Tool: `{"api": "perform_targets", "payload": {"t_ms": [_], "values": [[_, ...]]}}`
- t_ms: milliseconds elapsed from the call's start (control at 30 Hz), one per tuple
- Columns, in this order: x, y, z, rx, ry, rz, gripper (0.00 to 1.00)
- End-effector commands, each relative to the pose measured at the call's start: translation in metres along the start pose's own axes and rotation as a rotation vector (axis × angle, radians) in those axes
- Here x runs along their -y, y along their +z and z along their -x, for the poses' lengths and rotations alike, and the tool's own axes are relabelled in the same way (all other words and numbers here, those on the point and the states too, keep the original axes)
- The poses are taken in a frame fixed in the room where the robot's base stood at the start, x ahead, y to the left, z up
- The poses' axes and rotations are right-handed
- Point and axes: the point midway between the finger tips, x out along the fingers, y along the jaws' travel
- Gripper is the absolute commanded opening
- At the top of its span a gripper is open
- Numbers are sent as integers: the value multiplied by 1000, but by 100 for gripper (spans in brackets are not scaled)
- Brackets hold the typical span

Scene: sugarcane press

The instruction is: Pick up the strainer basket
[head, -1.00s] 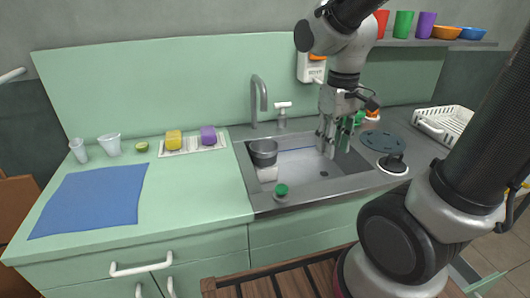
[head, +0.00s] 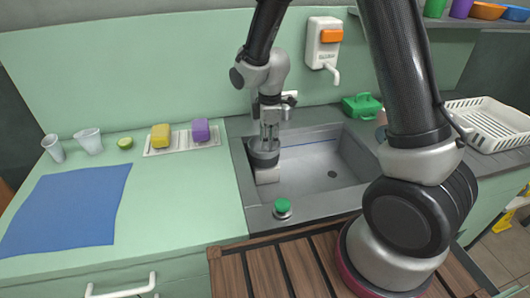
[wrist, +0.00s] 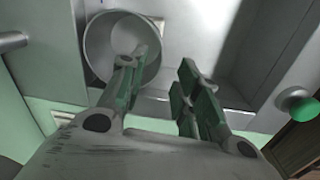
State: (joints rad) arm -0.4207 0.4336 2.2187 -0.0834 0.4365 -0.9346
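The strainer basket is a round grey metal cup (head: 262,158) at the left end of the sink, resting on a pale block (head: 267,176). In the wrist view the basket (wrist: 95,45) shows its round open mouth at the upper left. My gripper (head: 269,146) is right over the basket in the head view and hides part of its rim. In the wrist view my gripper (wrist: 158,68) is open, with nothing between its fingers. The left finger overlaps the basket's mouth and the right finger lies to the right of its wall. I cannot tell whether either finger touches it.
The sink (head: 345,180) is otherwise mostly clear to the right. A green-topped knob (head: 282,207) stands on its front edge. A sponge tray (head: 182,139) with yellow and purple sponges is to the left, near a blue mat (head: 66,208). A white rack (head: 490,125) is at far right.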

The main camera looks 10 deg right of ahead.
Motion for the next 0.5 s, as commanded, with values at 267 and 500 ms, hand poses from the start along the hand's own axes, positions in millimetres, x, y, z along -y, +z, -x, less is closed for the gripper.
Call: {"api": "perform_targets", "payload": {"t_ms": [267,500], "values": [[-2,-1,-14,-4,6,57,32],[0,-4,-46,-3,3,54,32]]}}
